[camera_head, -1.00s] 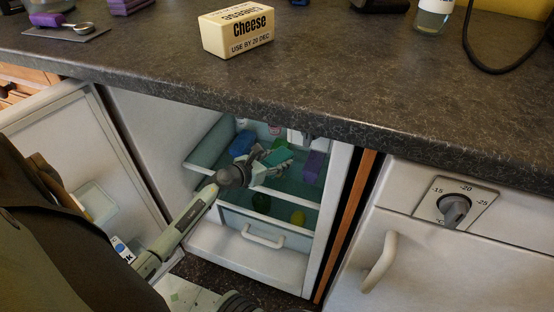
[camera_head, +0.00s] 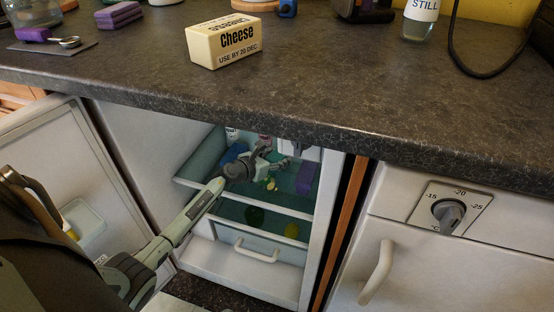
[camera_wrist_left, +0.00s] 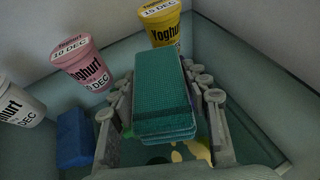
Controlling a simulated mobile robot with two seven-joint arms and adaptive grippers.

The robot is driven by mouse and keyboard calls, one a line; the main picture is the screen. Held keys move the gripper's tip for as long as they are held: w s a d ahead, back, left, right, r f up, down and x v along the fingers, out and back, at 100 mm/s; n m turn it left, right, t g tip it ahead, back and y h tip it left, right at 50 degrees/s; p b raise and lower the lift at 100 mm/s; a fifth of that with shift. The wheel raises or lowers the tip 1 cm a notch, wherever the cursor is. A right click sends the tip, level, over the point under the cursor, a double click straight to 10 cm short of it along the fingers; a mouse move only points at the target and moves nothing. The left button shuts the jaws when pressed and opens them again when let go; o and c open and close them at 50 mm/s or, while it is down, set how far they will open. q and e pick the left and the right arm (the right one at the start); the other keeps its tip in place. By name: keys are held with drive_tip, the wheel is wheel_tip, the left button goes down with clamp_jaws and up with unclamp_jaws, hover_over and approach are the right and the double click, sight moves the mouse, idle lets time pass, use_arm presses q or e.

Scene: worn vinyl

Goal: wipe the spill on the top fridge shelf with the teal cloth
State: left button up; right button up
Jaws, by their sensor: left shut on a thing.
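My left gripper (camera_head: 275,165) is inside the open fridge, over the top shelf (camera_head: 215,190). In the left wrist view its fingers stand on both sides of the folded teal cloth (camera_wrist_left: 160,95) and are shut on it. The cloth is mostly hidden behind the gripper in the head view. A pale yellow spill (camera_wrist_left: 188,152) shows on the shelf beside and below the cloth's near end; part of it is hidden by the cloth and a finger. Small yellow patches of the spill (camera_head: 271,184) show in the head view. My right gripper is not in view.
Pink (camera_wrist_left: 83,65), yellow (camera_wrist_left: 160,22) and white (camera_wrist_left: 18,103) yoghurt pots stand behind the cloth. A blue block (camera_wrist_left: 74,138) is left, a purple block (camera_head: 305,178) right. The counter edge (camera_head: 250,125) overhangs the fridge; its door (camera_head: 75,175) stands open.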

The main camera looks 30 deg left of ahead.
sight(273, 174)
use_arm(q)
drive_tip(key=shift+f+b, duration=0.85)
drive_tip(key=shift+f, duration=0.1)
idle(1.3)
drive_tip(key=shift+s+d+r+p, duration=0.1)
drive_tip(key=shift+s+d+p, duration=0.1)
drive_tip(key=shift+s+p, duration=0.6)
drive_tip(key=shift+s+d, duration=0.15)
drive_tip(key=shift+s, duration=0.55)
drive_tip(key=shift+s+d, duration=0.15)
drive_tip(key=shift+s, duration=0.5)
drive_tip(key=shift+s+d+p, duration=0.25)
drive_tip(key=shift+s+p, duration=0.2)
drive_tip(key=shift+s, duration=0.5)
drive_tip(key=shift+s+d, duration=0.15)
drive_tip(key=shift+s, duration=0.45)
drive_tip(key=shift+s+d, duration=0.15)
drive_tip(key=shift+s, duration=0.45)
